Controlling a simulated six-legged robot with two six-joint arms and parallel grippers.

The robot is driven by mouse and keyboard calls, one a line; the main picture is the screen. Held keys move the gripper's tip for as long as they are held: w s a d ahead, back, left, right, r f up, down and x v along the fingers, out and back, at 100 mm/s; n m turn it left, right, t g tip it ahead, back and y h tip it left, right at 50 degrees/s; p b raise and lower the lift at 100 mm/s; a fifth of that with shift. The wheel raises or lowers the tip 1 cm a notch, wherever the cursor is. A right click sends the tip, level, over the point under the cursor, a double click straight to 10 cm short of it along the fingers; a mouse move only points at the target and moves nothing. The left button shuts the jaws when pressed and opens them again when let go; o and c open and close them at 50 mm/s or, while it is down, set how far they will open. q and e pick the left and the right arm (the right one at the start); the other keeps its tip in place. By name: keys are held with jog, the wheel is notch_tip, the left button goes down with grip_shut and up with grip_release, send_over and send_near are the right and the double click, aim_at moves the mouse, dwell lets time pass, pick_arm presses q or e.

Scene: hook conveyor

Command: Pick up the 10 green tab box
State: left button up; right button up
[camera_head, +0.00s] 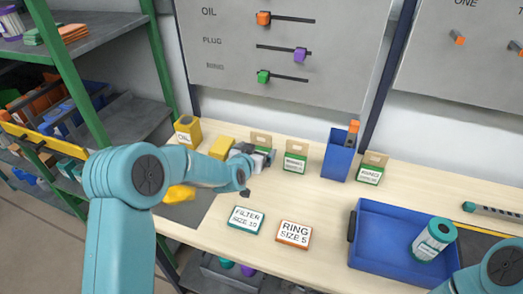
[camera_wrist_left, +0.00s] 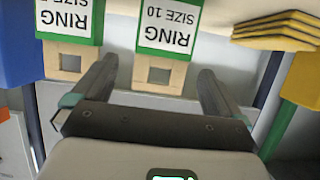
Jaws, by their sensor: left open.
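The green-labelled RING SIZE 10 box (camera_wrist_left: 168,28) has a cardboard tab with a square hole, which shows between my left gripper's fingers in the left wrist view. In the head view its cardboard tab (camera_head: 260,138) stands just behind the gripper, which hides most of the box. My left gripper (camera_head: 257,162) is open and empty at the box; it also shows in the left wrist view (camera_wrist_left: 157,72). I cannot tell how far the fingers reach around the tab. My right gripper is out of view.
A second green RING box (camera_head: 295,163) stands close to the right, then a blue bin (camera_head: 338,160) and another RING box (camera_head: 370,172). Yellow boxes (camera_head: 222,147) stand left. Flat FILTER (camera_head: 246,219) and RING SIZE 5 (camera_head: 294,234) boxes lie in front. A blue tray (camera_head: 385,262) is right.

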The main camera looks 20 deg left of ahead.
aim_at(261, 145)
pick_arm(q)
jog(key=x, duration=0.2)
jog(key=p+x, duration=0.1)
jog(key=shift+w+a+f, duration=0.2)
jog(key=shift+w, duration=0.15)
jog(key=shift+w+d+f, duration=0.1)
jog(key=shift+w, duration=0.1)
jog(key=c, duration=1)
jog(key=shift+c, duration=0.2)
